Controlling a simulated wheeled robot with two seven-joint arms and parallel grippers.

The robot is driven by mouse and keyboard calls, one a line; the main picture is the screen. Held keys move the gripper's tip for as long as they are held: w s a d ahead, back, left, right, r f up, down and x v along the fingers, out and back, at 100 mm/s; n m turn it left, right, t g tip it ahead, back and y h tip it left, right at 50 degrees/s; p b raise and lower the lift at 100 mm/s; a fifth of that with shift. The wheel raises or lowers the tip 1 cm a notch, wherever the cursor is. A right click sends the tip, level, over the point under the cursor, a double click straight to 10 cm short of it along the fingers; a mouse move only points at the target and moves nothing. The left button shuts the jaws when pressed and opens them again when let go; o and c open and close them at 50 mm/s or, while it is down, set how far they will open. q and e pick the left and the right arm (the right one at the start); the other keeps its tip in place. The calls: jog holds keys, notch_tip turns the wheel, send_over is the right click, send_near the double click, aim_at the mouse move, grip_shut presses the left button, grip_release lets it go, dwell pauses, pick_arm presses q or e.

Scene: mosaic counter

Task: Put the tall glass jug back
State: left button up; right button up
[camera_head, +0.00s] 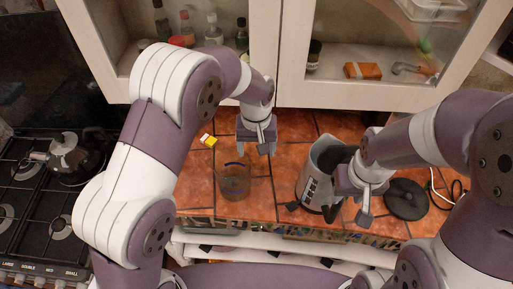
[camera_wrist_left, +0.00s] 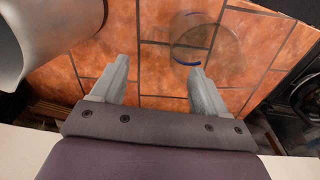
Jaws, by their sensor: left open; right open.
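The glass jug (camera_head: 235,181) is clear, with a blue mark, and stands on the tiled counter left of the middle. In the left wrist view the jug (camera_wrist_left: 207,42) is a faint see-through shape with a blue arc, beyond the fingertips. My left gripper (camera_head: 257,148) is open and empty, above the counter behind and to the right of the jug, apart from it. Its two fingers (camera_wrist_left: 160,77) show spread in the left wrist view. My right gripper (camera_head: 349,213) is open beside a grey appliance base (camera_head: 314,178) with buttons; whether they touch I cannot tell.
A black round lid (camera_head: 406,199) lies on the counter at right near a white cable. A small yellow object (camera_head: 208,140) lies at the back left. Cabinets (camera_head: 360,95) stand along the back.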

pick_arm(q)
jog(key=s+a+r, duration=0.2)
jog(key=s+a, duration=0.6)
jog(key=s+a+r+t, duration=0.1)
jog(key=s+a+r, duration=0.1)
jog(key=s+a, duration=0.5)
jog(key=shift+s+a+r+m, duration=0.3)
jog(key=shift+s+a+r, duration=0.1)
jog(key=shift+a, duration=0.1)
pick_arm(e)
jog(key=shift+f, duration=0.3)
pick_arm(q)
jog(key=shift+w, duration=0.15)
pick_arm(e)
jog(key=shift+w, duration=0.1)
